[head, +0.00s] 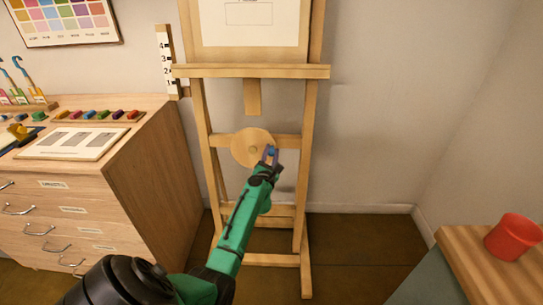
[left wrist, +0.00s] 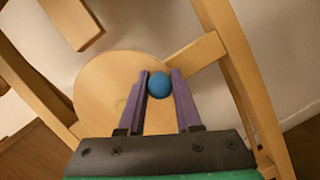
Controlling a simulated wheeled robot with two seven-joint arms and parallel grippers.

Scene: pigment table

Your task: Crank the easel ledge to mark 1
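The easel (head: 303,170) stands against the wall, with its ledge (head: 250,71) running across it. A white scale strip (head: 167,62) numbered 1 to 4 stands beside the ledge's left end. From this angle the ledge end appears near mark 2, above mark 1. Below the ledge is a round wooden crank disc (head: 243,143), also in the left wrist view (left wrist: 105,88). Its blue knob (left wrist: 160,85) is at the disc's right side. My left gripper (head: 270,155) has its purple fingers on both sides of the knob, apparently touching it. My right gripper is not in view.
A wooden drawer cabinet (head: 150,165) stands left of the easel, with colour blocks (head: 103,115) and a framed card (head: 75,143) on top. A red cup (head: 513,237) sits on a table (head: 468,255) at right. Floor right of the easel is clear.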

